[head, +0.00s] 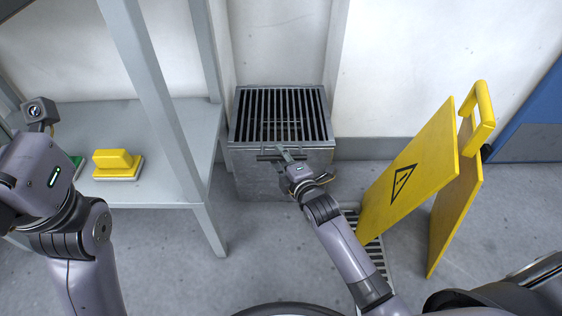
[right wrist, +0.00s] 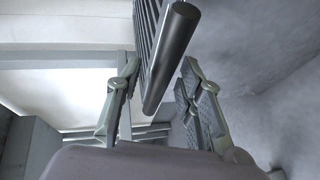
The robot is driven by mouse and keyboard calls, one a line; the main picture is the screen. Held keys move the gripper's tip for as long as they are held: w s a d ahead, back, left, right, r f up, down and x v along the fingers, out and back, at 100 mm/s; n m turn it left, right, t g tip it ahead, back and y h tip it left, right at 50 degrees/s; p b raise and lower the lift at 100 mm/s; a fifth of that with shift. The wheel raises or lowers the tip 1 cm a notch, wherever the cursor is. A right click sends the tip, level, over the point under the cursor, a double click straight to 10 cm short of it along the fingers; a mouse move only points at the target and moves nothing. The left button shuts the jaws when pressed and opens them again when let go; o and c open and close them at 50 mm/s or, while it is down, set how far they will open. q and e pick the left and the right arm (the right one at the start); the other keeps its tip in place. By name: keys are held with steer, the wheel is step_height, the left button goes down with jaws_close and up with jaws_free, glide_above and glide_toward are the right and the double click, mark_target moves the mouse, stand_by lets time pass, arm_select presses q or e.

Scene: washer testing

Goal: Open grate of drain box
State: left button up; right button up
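The drain box (head: 262,182) is a grey metal box against the wall in the middle of the head view. Its dark slatted grate (head: 283,104) lies flat and closed on top. A round handle bar (head: 268,158) runs along the grate's front edge; the bar (right wrist: 172,55) also shows large in the right wrist view. My right gripper (head: 284,154) is at this bar. In the right wrist view my right gripper (right wrist: 160,72) is open, with one finger on each side of the bar and gaps between. My left arm is at the left; its fingers are out of view.
A grey shelf (head: 180,120) with a yellow-handled brush (head: 118,163) stands left of the box. A yellow warning sign (head: 412,178) stands at the right, beside a floor drain (head: 376,256). The floor in front of the box is partly clear.

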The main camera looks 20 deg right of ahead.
steer(key=shift+w, duration=0.2)
jaws_close()
stand_by(0.4)
stand_by(0.4)
